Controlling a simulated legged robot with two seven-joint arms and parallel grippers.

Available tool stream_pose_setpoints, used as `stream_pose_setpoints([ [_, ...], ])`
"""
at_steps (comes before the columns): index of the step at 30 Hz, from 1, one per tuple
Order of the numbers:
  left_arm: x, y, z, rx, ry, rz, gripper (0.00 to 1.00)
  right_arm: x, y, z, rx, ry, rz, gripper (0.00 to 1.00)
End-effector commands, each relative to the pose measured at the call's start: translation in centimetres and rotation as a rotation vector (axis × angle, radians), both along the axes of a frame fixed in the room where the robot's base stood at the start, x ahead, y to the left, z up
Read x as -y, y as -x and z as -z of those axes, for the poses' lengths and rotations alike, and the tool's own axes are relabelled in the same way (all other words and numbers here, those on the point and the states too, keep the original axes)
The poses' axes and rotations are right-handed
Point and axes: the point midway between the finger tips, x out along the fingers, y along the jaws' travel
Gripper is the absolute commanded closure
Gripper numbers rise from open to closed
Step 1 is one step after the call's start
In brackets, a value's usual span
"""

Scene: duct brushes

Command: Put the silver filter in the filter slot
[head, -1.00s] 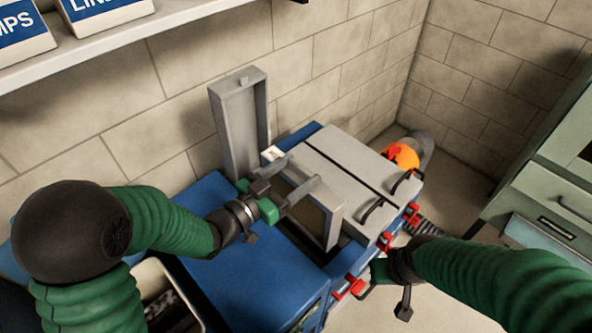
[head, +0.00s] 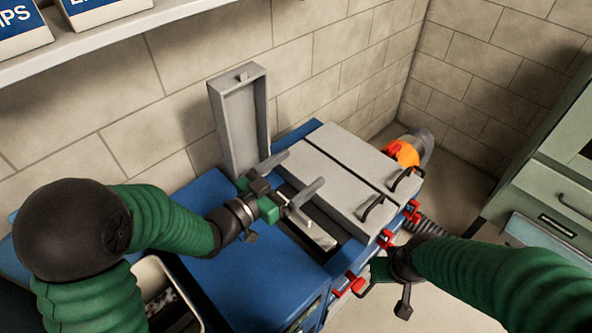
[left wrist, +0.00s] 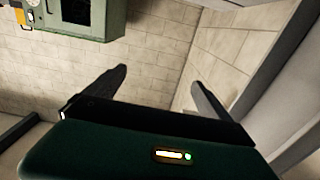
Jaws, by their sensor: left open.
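The silver filter (head: 320,235) sits low in the filter slot (head: 338,230) of the blue unit in the head view. Only its light upper edge shows; the rest is hidden inside the opening. My left gripper (head: 302,173) is open and empty above the slot, its two grey fingers apart and clear of the filter. In the left wrist view the open fingers (left wrist: 160,95) have only wall between them. My right gripper (head: 376,272) is by the front side of the unit near the red latches; its fingers are not clear.
An upright grey lid (head: 240,125) stands open behind the slot. Grey panels with black handles (head: 345,170) cover the unit's right part. Red latches (head: 385,238) line its front side. An orange part (head: 402,153) is behind. A shelf (head: 110,38) with boxes hangs upper left.

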Motion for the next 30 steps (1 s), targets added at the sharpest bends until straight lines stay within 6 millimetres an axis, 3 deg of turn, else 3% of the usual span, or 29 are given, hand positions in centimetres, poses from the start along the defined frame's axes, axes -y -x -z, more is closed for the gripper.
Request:
stream_pose_setpoints([
  [8, -0.3, 0.3, 0.1, -0.003, -0.001, -0.001, 0.07, 0.0, 0.0, 0.0, 0.0, 0.0, 0.0, 1.0],
  [15, -4.1, 3.8, 0.1, -0.003, -0.001, -0.006, 0.07, 0.0, 0.0, -0.2, 0.0, 0.0, 0.0, 1.0],
  [18, -6.2, 5.9, -0.7, -0.011, 0.001, -0.008, 0.07, 0.0, 0.0, -2.8, 0.0, 0.0, 0.0, 1.0],
  [30, -8.0, 7.9, -1.1, -0.011, 0.001, -0.002, 0.07, 0.0, 0.0, -12.7, 0.0, 0.0, 0.0, 1.0],
])
